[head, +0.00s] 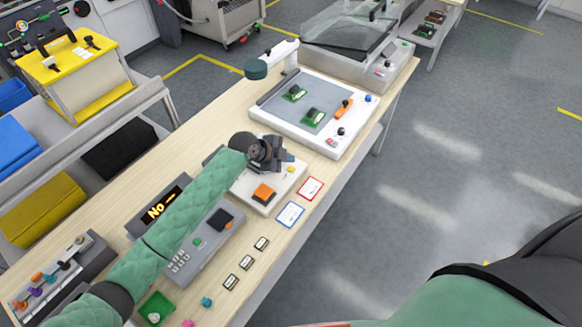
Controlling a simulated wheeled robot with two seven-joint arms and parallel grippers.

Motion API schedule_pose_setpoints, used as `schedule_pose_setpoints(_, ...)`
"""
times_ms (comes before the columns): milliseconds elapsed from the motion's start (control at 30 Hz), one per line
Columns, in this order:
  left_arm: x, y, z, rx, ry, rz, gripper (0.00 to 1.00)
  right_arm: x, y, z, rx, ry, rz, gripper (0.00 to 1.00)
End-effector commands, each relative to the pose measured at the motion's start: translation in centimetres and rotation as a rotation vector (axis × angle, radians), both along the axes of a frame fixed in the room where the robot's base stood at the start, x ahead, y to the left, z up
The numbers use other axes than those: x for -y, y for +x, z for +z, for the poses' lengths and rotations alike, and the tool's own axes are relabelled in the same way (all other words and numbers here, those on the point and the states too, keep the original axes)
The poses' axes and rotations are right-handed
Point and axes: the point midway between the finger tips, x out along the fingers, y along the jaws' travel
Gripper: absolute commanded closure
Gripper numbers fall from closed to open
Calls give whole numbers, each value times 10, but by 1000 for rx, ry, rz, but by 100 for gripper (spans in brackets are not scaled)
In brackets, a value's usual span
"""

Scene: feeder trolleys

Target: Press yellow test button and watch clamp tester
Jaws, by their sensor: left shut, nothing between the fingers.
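A white tester unit (258,206) with an orange square block (264,193) on top stands on the wooden bench. A small yellow button (291,170) shows at its right rear side. My left arm in a green quilted sleeve reaches over the bench from the lower left. My left gripper (280,158) is dark and shut, just above the rear of the tester, close to the yellow button. I cannot tell whether it touches the button. The gripper hides the tester's rear part. My right gripper is out of view.
Red-edged (310,188) and blue-edged (290,214) cards lie along the front edge. A white station with green boards (349,142) stands behind.

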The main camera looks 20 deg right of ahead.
Motion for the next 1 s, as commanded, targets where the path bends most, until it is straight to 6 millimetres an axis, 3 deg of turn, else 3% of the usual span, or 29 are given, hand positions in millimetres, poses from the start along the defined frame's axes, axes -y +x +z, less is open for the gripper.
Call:
schedule_pose_setpoints(333,0,0,28,0,0,0,100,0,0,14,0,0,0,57)
schedule_pose_setpoints(1000,0,0,28,-1,0,0,100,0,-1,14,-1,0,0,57)
